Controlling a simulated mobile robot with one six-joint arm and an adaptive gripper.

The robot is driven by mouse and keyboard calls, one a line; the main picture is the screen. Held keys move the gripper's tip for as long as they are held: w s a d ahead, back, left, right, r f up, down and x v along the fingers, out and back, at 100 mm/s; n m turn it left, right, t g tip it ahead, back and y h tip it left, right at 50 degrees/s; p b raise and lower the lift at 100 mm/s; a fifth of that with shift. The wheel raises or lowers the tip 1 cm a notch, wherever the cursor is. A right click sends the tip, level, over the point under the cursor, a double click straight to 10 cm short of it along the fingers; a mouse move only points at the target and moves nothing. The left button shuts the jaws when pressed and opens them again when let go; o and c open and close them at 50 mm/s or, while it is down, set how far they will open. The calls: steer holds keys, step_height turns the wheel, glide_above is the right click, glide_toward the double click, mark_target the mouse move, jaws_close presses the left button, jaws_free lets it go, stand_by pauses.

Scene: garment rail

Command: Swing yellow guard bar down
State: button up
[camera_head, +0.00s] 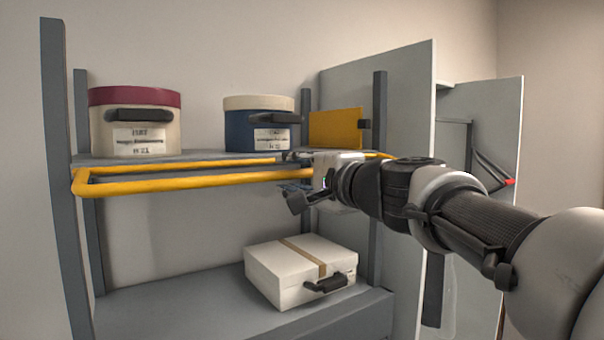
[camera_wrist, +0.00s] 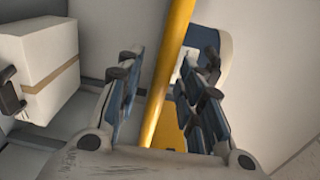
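The yellow guard bar (camera_head: 180,183) runs level along the front of the upper shelf, as a long loop with a bent left end near the left post. My gripper (camera_head: 297,172) is at the right part of the bar, and its body hides some of it. In the wrist view the bar (camera_wrist: 169,70) passes through the space between the two fingers of my gripper (camera_wrist: 165,85). The fingers are apart, with a visible gap on the left of the bar. Whether the right finger touches it, I cannot tell.
On the upper shelf (camera_head: 200,156) stand a cream round box with a red lid (camera_head: 140,125), a blue round box (camera_head: 255,125) and a yellow box (camera_head: 336,130). A white case (camera_head: 300,270) lies on the lower shelf (camera_head: 180,310). Grey panels (camera_head: 395,110) stand at the right.

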steer(key=shift+c, duration=0.3)
jaws_close()
stand_by(0.3)
steer(key=shift+r, duration=0.1)
